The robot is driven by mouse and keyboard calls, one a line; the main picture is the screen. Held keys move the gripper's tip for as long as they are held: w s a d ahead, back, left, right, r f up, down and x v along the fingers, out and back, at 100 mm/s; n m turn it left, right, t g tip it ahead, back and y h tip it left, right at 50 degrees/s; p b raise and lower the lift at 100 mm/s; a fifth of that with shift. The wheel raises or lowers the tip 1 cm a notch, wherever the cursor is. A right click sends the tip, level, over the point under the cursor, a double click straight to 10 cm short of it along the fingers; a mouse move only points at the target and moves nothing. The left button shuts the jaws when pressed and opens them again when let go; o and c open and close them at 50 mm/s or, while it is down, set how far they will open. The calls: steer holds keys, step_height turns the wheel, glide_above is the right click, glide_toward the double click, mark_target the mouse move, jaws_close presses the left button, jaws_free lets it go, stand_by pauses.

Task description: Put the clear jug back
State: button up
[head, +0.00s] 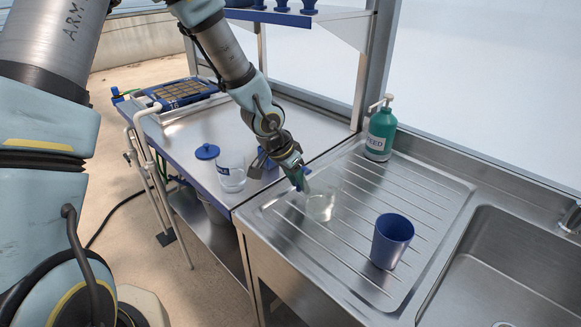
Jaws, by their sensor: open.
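A clear, see-through vessel, which looks like the clear jug (322,208), stands on the ribbed steel draining board (345,268). Its outline is faint against the metal. My gripper (304,186) is open at the upper left of this jug, close to its rim. I cannot tell whether a finger touches it or reaches over its wall.
A dark blue cup (391,241) stands right of the jug on the draining board. A green pump bottle (380,133) stands behind it. The sink basin (510,262) is at the right. A blue lid (207,151) and a seed tray device (176,95) are on the bench.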

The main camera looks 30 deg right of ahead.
steer(key=p+v, duration=0.2)
steer(key=v, duration=0.9)
steer(key=w+a+r+n+t+y, duration=0.1)
steer(key=w+a+n+y, duration=0.2)
steer(key=a, duration=0.7)
steer(key=w+a+n+t+y, duration=0.1)
steer(key=w+a+n, duration=0.25)
steer(key=a, duration=0.75)
steer(key=s+a+r+n, duration=0.2)
steer(key=a+n, duration=0.2)
steer(key=a, duration=0.3)
steer(key=s+a+r+n, duration=0.1)
steer(key=s+a+n, duration=0.1)
steer(key=a+n, duration=0.2)
steer(key=a, duration=0.2)
steer(key=shift+a+r+g, duration=0.3)
steer(key=shift+a+r, duration=0.1)
